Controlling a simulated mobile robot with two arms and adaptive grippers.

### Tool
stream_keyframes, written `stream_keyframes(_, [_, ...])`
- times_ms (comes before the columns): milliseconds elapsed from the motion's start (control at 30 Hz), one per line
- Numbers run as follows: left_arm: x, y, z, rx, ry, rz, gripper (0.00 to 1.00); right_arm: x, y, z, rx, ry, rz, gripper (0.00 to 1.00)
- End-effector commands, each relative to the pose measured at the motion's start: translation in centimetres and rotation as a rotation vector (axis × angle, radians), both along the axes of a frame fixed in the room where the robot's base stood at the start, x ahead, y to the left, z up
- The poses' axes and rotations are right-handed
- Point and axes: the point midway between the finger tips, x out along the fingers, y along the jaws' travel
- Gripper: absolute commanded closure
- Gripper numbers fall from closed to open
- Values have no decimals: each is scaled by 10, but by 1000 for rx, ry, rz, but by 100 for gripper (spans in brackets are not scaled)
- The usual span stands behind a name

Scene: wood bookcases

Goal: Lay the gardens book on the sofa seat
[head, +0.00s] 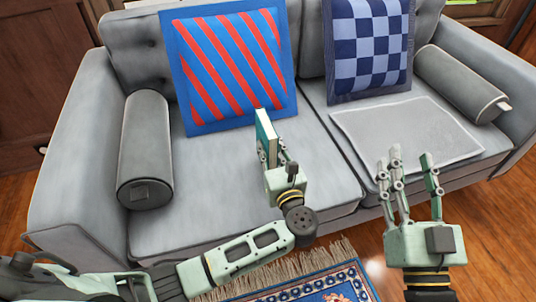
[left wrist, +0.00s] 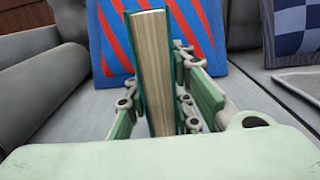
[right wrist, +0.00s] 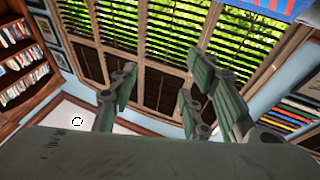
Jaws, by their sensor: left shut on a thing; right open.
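A book with a teal-green cover (head: 265,131) is held upright by my left gripper (head: 275,160) in front of the grey sofa's left seat cushion (head: 215,185). In the left wrist view the book (left wrist: 152,70) stands on edge between the fingers, its cream page edges facing the camera. Its title cannot be read. From these views I cannot tell whether the book touches the seat. My right gripper (head: 413,170) is open and empty, in front of the right seat. In the right wrist view its fingers (right wrist: 160,95) are spread, with a window behind.
A red-and-blue striped pillow (head: 230,70) leans on the left backrest. A blue checkered pillow (head: 370,45) leans on the right one. Grey bolsters (head: 146,150) lie at both ends. A flat grey cloth (head: 405,128) covers part of the right seat. The left seat's front is bare.

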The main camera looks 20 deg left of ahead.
Motion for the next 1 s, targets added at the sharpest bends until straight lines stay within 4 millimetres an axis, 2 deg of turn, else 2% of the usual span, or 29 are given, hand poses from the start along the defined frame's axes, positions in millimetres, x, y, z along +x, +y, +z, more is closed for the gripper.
stream_keyframes(200, [-4, 6, -20, 4, -2, 3, 100, -16, 1, 37, 58, -205, 13, 57])
stream_keyframes(300, [-6, 7, -24, 4, -2, 3, 100, -22, 1, 47, 74, -263, 15, 57])
stream_keyframes(867, [-6, 7, -27, 2, -2, 4, 100, -29, 0, 57, 90, -318, 17, 57])
stream_keyframes(900, [-6, 7, -28, 2, 1, 3, 75, -29, 0, 58, 90, -320, 17, 57])
stream_keyframes(1000, [-6, 7, -28, 2, 1, 3, 66, -29, 0, 58, 90, -318, 17, 57])
